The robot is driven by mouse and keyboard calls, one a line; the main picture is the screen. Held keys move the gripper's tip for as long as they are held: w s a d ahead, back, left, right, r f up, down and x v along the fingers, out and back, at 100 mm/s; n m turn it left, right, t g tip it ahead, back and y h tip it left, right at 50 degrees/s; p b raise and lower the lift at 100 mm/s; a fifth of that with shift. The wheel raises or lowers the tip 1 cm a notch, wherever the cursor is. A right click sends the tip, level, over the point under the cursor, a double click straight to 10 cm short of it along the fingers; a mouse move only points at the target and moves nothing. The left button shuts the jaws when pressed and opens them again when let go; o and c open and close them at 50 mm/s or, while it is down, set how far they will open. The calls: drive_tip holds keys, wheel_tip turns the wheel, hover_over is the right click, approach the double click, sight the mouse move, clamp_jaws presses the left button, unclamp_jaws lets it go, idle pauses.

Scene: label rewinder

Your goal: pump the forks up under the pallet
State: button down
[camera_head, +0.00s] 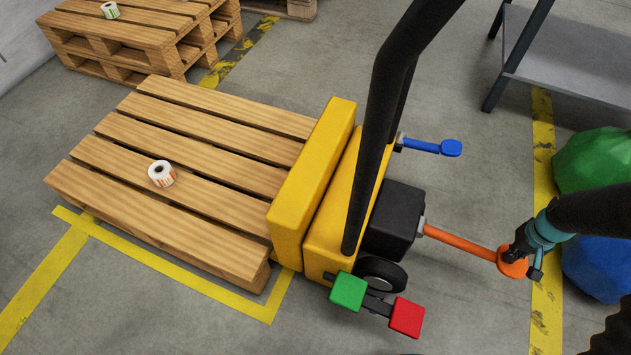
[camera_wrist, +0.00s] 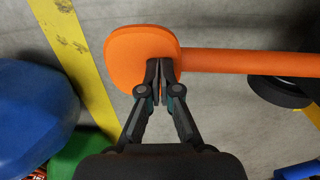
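A yellow pallet jack (camera_head: 330,205) stands against the near end of a wooden pallet (camera_head: 185,170). Its forks are hidden; I cannot tell their height. An orange lever (camera_head: 465,244) with a rounded paddle end sticks out to the right from the jack's black housing (camera_head: 395,220). The lever also fills the top of the wrist view (camera_wrist: 225,60). My gripper (camera_head: 516,250) is at the paddle end. In the wrist view my gripper (camera_wrist: 158,65) has its fingers together, with the tips over the paddle's face. I cannot tell whether they touch it.
A blue pedal (camera_head: 430,147), a green pedal (camera_head: 348,291) and a red pedal (camera_head: 407,317) are on the jack. A label roll (camera_head: 162,174) lies on the pallet. Green (camera_head: 595,160) and blue (camera_head: 600,265) lumpy objects are at right, below a grey table (camera_head: 570,55). Stacked pallets (camera_head: 130,35) stand behind.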

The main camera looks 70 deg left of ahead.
wheel_tip(320, 180, up, 12)
drive_tip(key=p, duration=0.6)
drive_tip(key=shift+f, duration=0.15)
wheel_tip(320, 180, down, 13)
drive_tip(key=b, duration=0.7)
drive_tip(key=shift+s+b, duration=0.15)
drive_tip(key=shift+b, duration=0.15)
drive_tip(key=shift+r+p, duration=0.35)
drive_tip(key=shift+r, duration=0.05)
wheel_tip(320, 180, up, 12)
drive_tip(key=p, duration=0.7)
drive_tip(key=shift+w+r, duration=0.15)
drive_tip(key=shift+w, duration=0.05)
